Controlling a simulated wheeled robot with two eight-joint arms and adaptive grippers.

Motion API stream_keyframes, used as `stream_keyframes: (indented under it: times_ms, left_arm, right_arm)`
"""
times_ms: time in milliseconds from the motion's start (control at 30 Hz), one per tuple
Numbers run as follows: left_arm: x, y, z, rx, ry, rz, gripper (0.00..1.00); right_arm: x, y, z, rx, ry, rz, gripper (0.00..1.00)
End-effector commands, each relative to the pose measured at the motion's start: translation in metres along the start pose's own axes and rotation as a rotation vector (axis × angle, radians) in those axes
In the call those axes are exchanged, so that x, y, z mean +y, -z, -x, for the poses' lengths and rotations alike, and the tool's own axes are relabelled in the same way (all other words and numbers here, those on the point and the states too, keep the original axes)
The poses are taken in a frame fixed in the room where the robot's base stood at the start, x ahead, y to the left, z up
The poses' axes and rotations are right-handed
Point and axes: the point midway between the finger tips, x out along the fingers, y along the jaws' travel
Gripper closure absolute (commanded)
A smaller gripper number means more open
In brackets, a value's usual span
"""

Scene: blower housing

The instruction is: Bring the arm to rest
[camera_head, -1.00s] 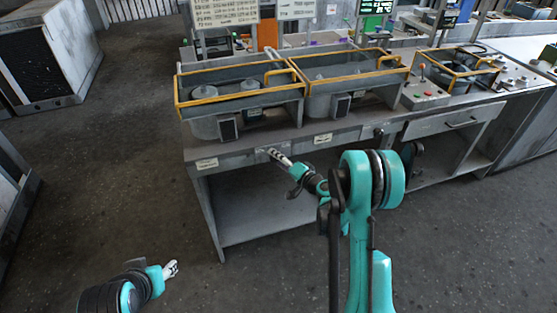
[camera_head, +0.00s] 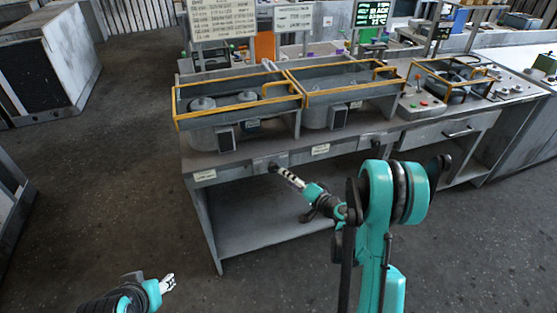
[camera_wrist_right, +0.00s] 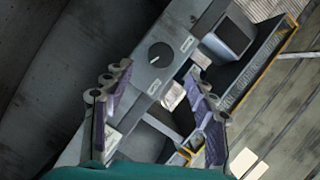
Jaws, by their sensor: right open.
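My right arm reaches from the lower right of the head view, and its gripper (camera_head: 285,176) is in front of the front edge of the workbench (camera_head: 232,166). In the right wrist view the two fingers of this gripper (camera_wrist_right: 160,95) stand apart with nothing held between them. A dark round knob (camera_wrist_right: 160,54) on a grey panel shows beyond the fingers, apart from them. My left gripper (camera_head: 168,283) is low at the lower left of the head view, over the floor. Its fingers are too small to tell whether they are open.
Two yellow-framed bins (camera_head: 240,97) (camera_head: 345,90) sit on the bench, the left one with round metal parts. A control box (camera_head: 422,104) with buttons stands to their right. The lower shelf (camera_head: 260,215) is empty. Floor (camera_head: 120,190) left of the bench is clear.

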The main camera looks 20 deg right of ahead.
Motion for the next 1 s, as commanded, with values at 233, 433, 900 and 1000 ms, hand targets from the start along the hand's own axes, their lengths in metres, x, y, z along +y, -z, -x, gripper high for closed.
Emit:
stream_keyframes:
  times_ms: [233,433,900,1000]
  left_arm:
    - [0.0,0.0,0.0,0.0,0.0,0.0,0.55]
    - [0.0,0.0,0.0,0.0,0.0,0.0,0.55]
    - [0.0,0.0,0.0,0.0,0.0,0.0,0.55]
    - [0.0,0.0,0.0,0.0,0.0,0.0,0.55]
  right_arm:
    - [-0.009,-0.004,0.0,-0.02,-0.017,0.018,0.43]
    - [-0.053,-0.029,0.013,-0.128,-0.124,0.136,0.43]
    - [-0.118,-0.113,0.134,-0.39,-0.47,0.539,0.43]
    - [-0.118,-0.126,0.17,-0.426,-0.544,0.632,0.43]
